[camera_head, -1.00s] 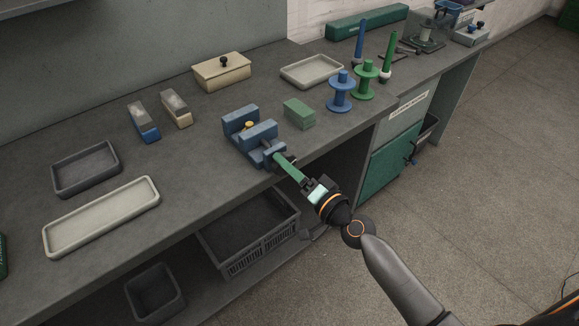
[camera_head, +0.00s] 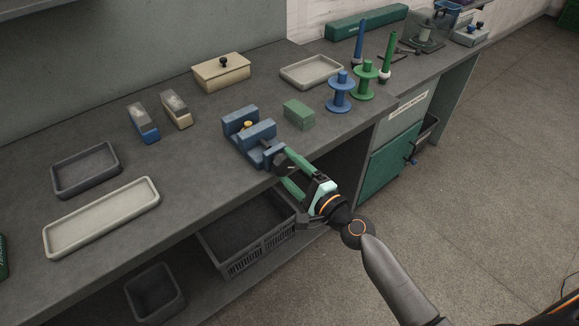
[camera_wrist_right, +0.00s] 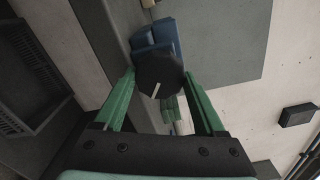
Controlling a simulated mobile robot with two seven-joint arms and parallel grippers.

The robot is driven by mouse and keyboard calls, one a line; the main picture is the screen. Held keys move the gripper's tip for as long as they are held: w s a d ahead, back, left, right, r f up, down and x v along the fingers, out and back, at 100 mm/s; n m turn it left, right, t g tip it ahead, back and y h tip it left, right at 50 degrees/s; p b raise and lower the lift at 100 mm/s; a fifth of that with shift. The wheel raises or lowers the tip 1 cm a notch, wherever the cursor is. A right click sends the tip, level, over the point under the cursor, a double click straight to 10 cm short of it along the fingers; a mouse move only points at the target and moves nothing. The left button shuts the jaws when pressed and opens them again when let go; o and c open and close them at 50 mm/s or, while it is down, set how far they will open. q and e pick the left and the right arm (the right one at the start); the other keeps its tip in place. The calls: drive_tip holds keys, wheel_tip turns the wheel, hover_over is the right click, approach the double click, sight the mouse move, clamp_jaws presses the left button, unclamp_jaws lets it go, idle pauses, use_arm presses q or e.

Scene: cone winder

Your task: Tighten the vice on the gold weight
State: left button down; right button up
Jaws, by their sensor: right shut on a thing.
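The blue vice (camera_head: 266,130) stands at the front edge of the grey bench. The small gold weight (camera_head: 247,125) sits between its two jaws, its lower part hidden; I cannot tell if both jaws touch it. My right gripper (camera_head: 285,171) reaches in from the front right, its green fingers shut on the vice's dark knob. In the right wrist view the black knob (camera_wrist_right: 158,78), with a pale line on its face, is between the fingertips, and the blue vice (camera_wrist_right: 155,37) shows behind it. My left gripper is not in view.
A green block (camera_head: 299,114) lies right of the vice, with a blue spool (camera_head: 341,94) and a green spool (camera_head: 364,82) beyond. Left are two small blocks (camera_head: 143,124), a dark tray (camera_head: 87,170) and a cream tray (camera_head: 101,217). A crate (camera_head: 255,246) sits under the bench.

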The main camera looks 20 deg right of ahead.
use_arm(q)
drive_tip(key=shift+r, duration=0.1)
use_arm(e)
drive_tip(key=shift+m, duration=1)
drive_tip(key=o, duration=1.3)
use_arm(q)
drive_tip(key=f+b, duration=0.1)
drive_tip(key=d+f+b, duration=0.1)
drive_tip(key=b, duration=0.1)
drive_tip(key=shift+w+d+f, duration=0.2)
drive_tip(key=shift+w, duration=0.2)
use_arm(e)
drive_tip(key=v, duration=1.2)
drive_tip(key=shift+s, duration=0.25)
